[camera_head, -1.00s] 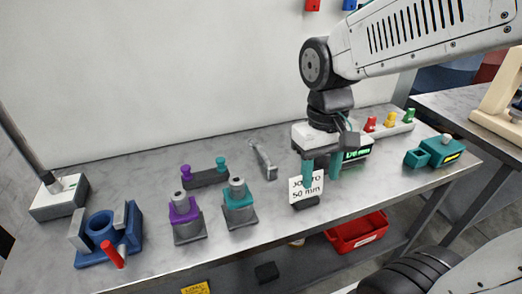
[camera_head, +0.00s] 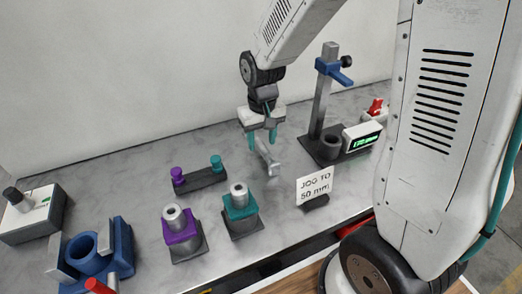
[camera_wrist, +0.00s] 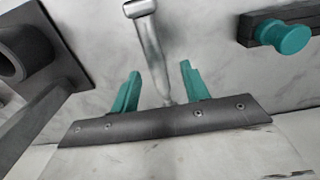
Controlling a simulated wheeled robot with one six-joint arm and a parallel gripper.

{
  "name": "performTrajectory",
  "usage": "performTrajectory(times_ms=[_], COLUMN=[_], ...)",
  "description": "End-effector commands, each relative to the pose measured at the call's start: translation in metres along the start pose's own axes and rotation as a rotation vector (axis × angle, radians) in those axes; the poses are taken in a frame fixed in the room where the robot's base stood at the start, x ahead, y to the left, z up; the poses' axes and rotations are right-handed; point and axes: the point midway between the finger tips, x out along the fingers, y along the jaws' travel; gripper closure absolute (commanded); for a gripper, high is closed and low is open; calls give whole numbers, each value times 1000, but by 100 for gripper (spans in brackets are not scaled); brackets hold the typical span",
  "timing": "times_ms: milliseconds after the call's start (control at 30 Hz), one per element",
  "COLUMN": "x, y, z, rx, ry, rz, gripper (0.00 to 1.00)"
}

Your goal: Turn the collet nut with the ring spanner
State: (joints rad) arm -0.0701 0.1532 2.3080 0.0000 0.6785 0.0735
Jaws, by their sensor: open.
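A grey metal spanner (camera_head: 268,158) lies on the bench behind the barrels. In the wrist view its shaft (camera_wrist: 150,48) runs up between my fingers to a wider head at the top edge; its lower end is partly hidden by the gripper body. My gripper (camera_head: 262,137) is open, its two teal fingers spread on either side of the shaft in the wrist view (camera_wrist: 160,86). Whether they touch it or hang above it, I cannot tell. Two barrels, purple (camera_head: 182,228) and teal (camera_head: 240,206), stand on dark bases, each with a grey cylindrical top.
A dark rack (camera_head: 200,180) with a purple and a teal knob sits left of the spanner. A "JOG TO 50 mm" sign (camera_head: 315,186) and a column stand with a display (camera_head: 362,135) are on the right. A blue fixture (camera_head: 92,252) stands front left.

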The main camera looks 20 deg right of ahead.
Motion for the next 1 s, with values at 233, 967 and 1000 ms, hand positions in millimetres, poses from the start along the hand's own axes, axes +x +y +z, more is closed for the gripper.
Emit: performTrajectory(times_ms=[233, 967, 1000], x=[36, 41, 40], y=[4, 2, 2], z=[0, 0, 0], rx=[0, -4, -4], ry=[-4, -1, -1], rz=[0, 0, 0], gripper=[54, 100, 100])
